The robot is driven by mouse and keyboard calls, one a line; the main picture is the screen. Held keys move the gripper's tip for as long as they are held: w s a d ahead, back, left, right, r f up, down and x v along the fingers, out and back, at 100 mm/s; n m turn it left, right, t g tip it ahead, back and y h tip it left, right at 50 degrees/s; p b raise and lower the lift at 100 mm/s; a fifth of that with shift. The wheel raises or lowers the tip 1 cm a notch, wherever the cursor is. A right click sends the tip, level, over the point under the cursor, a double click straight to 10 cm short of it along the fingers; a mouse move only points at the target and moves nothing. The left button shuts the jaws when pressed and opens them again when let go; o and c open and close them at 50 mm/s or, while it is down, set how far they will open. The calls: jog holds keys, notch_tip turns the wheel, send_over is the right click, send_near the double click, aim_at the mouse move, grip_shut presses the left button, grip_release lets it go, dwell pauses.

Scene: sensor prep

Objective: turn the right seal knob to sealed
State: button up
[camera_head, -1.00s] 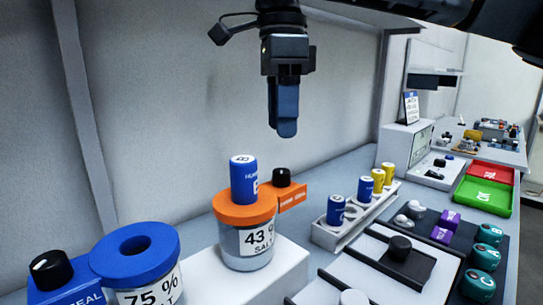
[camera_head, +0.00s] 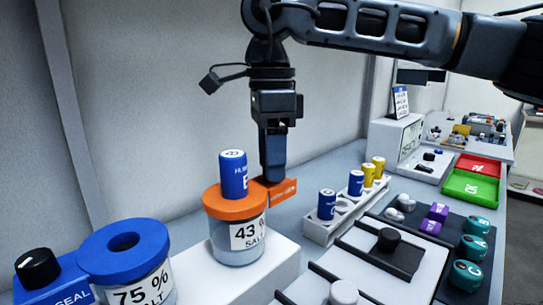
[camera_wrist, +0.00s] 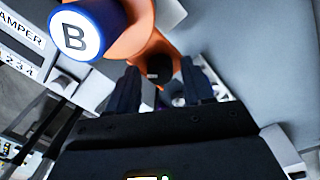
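The right jar, "43 % SALT" (camera_head: 240,238), has an orange lid (camera_head: 225,207) with a blue sensor (camera_head: 233,175) standing upright in it. An orange seal tab (camera_head: 285,191) sticks out to the lid's right. My gripper (camera_head: 273,174) points down over this tab and hides the black right knob in the head view. In the wrist view the black knob (camera_wrist: 158,68) shows between the two separated fingers of my gripper (camera_wrist: 163,82). The fingers look open, with no clear contact on the knob. The knob's pointer direction cannot be made out.
The blue-lidded "75 %" jar (camera_head: 125,255) stands at left with its own black knob (camera_head: 38,268). The blue sensor rises close to my gripper's left. A white rack (camera_head: 318,231) with blue and yellow sensors stands to the right. The wall is behind.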

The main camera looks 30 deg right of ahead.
grip_shut()
jog(key=shift+n, duration=0.3)
jog(key=n, duration=1.3)
jog(key=shift+h, duration=0.3)
jog(key=shift+n, duration=2.1)
